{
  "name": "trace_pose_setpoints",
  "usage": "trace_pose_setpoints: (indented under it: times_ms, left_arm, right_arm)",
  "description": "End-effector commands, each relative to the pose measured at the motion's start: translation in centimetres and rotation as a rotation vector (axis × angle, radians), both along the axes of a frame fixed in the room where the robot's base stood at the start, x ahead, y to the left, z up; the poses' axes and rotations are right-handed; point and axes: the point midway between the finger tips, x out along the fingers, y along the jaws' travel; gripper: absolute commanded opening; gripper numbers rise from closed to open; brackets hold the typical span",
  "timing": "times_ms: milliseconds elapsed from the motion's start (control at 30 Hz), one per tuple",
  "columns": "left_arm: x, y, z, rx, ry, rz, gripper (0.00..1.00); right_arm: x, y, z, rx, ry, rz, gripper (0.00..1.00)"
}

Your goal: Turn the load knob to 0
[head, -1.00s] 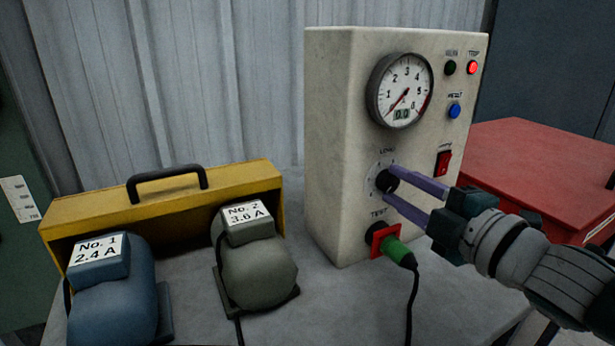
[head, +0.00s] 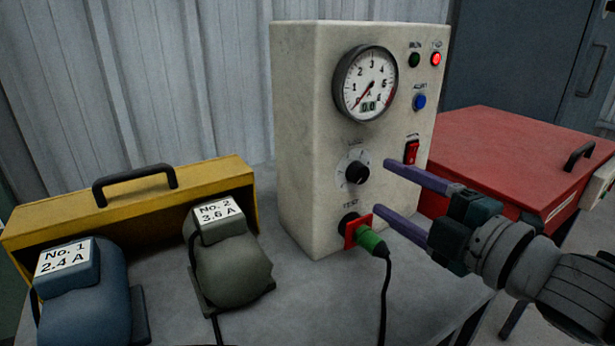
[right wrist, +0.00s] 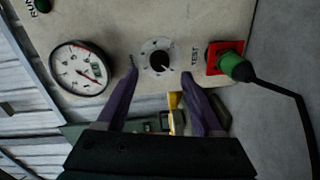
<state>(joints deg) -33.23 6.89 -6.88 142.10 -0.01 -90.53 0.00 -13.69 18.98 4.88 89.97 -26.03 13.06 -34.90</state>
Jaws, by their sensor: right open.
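The load knob (head: 357,173) is a small black knob on a pale dial on the front of the cream test box (head: 300,130). In the right wrist view the knob (right wrist: 160,62) sits between and beyond the two purple fingertips. My right gripper (head: 382,187) is open and empty, its fingers apart and pointing at the panel, clear of the knob. It also shows in the right wrist view (right wrist: 158,75). The gauge (head: 366,83) above reads 0.0 on its small display. The knob's exact pointer setting is too small to read. My left gripper is out of view.
A green plug (head: 371,241) with a black cable sits in the red-framed TEST socket below the knob. A red rocker switch (head: 411,152) is close to the upper finger. Motors No. 1 (head: 85,295) and No. 2 (head: 232,265), a yellow box (head: 215,178) and a red case (head: 500,150) stand nearby.

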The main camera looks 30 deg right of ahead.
Motion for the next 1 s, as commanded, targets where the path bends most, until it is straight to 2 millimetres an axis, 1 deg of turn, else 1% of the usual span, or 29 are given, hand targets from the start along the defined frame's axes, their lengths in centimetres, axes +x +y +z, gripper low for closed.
trace_pose_setpoints:
  times_ms: [33, 100, 200, 333, 467, 867, 933, 1000]
  left_arm:
    - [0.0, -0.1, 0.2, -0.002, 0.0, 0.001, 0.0]
    - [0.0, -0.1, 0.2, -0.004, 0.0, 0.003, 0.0]
    - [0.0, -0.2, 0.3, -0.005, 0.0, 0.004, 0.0]
    - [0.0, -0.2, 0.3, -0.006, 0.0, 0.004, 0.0]
    - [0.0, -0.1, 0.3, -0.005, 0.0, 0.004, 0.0]
    - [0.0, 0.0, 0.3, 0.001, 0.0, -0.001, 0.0]
    - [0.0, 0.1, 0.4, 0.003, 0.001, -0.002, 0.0]
    - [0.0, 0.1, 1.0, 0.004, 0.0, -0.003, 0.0]
  right_arm:
    - [-1.1, -0.1, 0.0, 0.001, 0.003, 0.0, 0.68]
    - [-2.3, -0.2, 0.1, 0.001, 0.003, 0.0, 0.68]
    - [-3.8, -0.3, 0.2, 0.0, 0.002, -0.001, 0.68]
    - [-4.9, -0.4, 0.2, 0.0, 0.001, 0.0, 0.68]
    - [-5.3, -0.4, 0.3, -0.001, -0.001, 0.0, 0.68]
    - [-5.3, -0.4, 0.3, -0.001, -0.001, 0.0, 0.68]
    - [-5.3, -0.4, 0.4, 0.005, 0.003, -0.005, 0.68]
    - [-5.2, -0.5, 0.9, 0.031, 0.023, -0.028, 0.68]
